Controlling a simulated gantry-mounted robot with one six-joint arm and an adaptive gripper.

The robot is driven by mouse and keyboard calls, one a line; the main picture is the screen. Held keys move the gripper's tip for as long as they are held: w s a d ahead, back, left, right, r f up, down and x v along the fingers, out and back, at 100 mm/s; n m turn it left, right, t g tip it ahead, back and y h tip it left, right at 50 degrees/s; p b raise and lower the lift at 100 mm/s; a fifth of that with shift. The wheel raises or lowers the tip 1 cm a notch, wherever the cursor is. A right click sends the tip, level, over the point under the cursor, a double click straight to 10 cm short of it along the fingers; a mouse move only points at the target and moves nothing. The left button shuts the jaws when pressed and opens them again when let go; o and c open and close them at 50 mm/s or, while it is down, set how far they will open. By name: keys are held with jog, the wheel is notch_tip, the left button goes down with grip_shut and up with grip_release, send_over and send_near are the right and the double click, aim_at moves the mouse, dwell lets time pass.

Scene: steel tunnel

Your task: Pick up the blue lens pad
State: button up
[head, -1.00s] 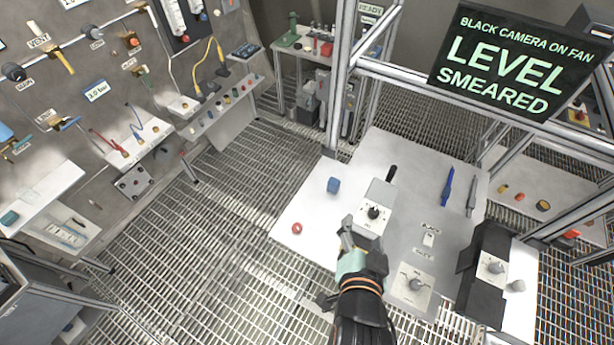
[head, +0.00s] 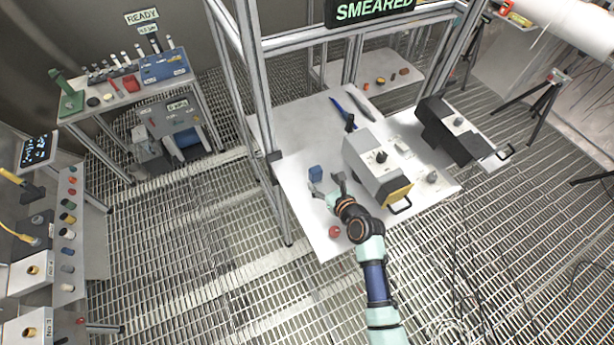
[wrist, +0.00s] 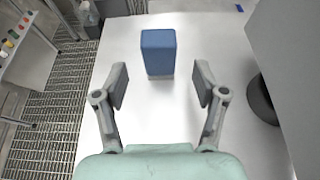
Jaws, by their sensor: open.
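The blue lens pad (head: 316,173) is a small upright block on the pale worktable (head: 298,208). In the wrist view the blue pad (wrist: 158,53) stands ahead of my gripper, roughly centred between the fingers, with a pale base under it. My gripper (head: 326,184) is open and empty, close to the pad on its near side in the head view. In the wrist view the two fingers of my gripper (wrist: 160,88) are spread wide, and the pad appears just beyond their tips. I cannot tell whether anything touches.
A grey box device (head: 364,160) with a knob stands right of my gripper, and a black device (head: 446,127) beyond it. A red ring-like item (head: 334,231) lies near the front edge. A blue pen-like tool (head: 342,112) lies farther back. A metal frame post (head: 262,110) rises at the left.

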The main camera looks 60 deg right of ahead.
aim_at(318, 177)
jog(key=b+x, duration=0.1)
jog(key=x, duration=0.4)
jog(key=shift+w+d+f, duration=0.1)
jog(key=shift+w+d, duration=0.1)
jog(key=shift+w, duration=0.1)
jog(key=c, duration=1.3)
